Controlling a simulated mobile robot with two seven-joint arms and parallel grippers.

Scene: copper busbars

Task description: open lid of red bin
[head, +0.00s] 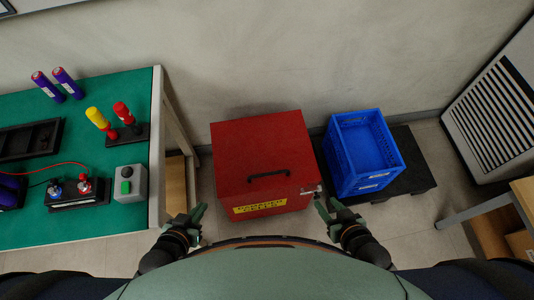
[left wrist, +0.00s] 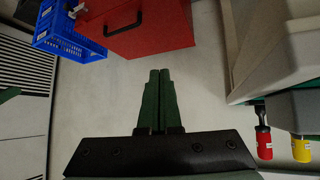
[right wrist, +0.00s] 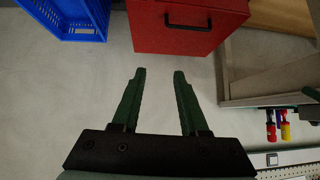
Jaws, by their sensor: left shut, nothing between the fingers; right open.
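The red bin (head: 262,155) stands on the floor against the wall, in the middle of the head view. Its lid is closed, with a black handle (head: 269,174) on top near the front edge and a yellow label (head: 260,206) on the front. A metal latch (head: 311,190) is at its front right corner. My left gripper (head: 198,212) is shut and empty, left of the bin's front and apart from it. My right gripper (head: 326,206) is open and empty by the front right corner. The bin also shows in the right wrist view (right wrist: 185,37), beyond the open fingers.
A blue crate (head: 340,165) stands on a black pallet (head: 415,165) right of the bin. A green-topped workbench (head: 110,220) with screwdrivers and a grey button box is at the left. A grey vented cabinet (head: 500,110) is at the right. Floor in front of the bin is clear.

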